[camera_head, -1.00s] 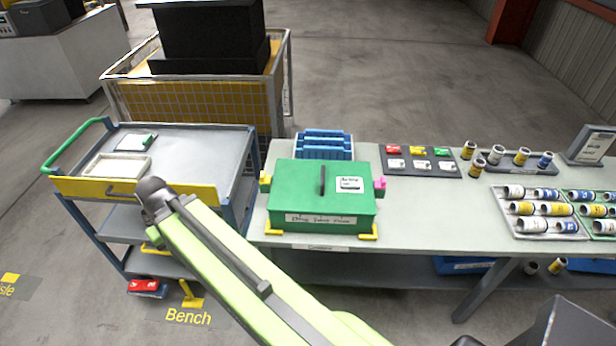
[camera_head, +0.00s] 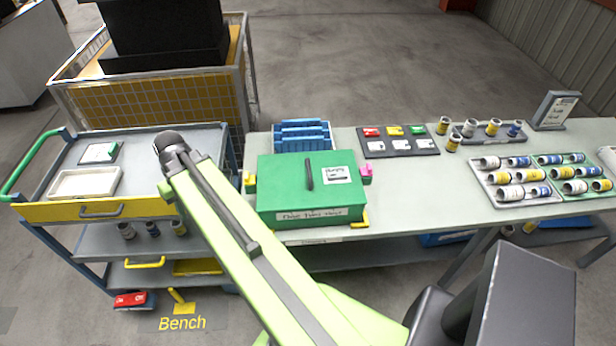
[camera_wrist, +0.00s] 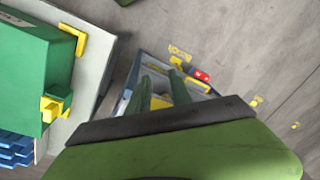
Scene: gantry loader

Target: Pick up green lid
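The green lid (camera_head: 292,172) tops a green box on the bench, with a dark upright handle (camera_head: 309,173) and a white label on it. A yellow block sits at the box's left side and a pink one at its right. In the wrist view the green box (camera_wrist: 40,62) is at the left edge; the handle does not show there. My gripper (camera_wrist: 162,88) has two green fingers apart with nothing between them, over the trolley and left of the box. In the head view my arm hides the fingers.
A trolley (camera_head: 60,212) with a white tray stands left of the bench (camera_head: 400,190). A blue rack (camera_head: 302,135) is behind the box. Coloured switches and trays of small cylinders are to the right. A mesh cage stands behind the trolley.

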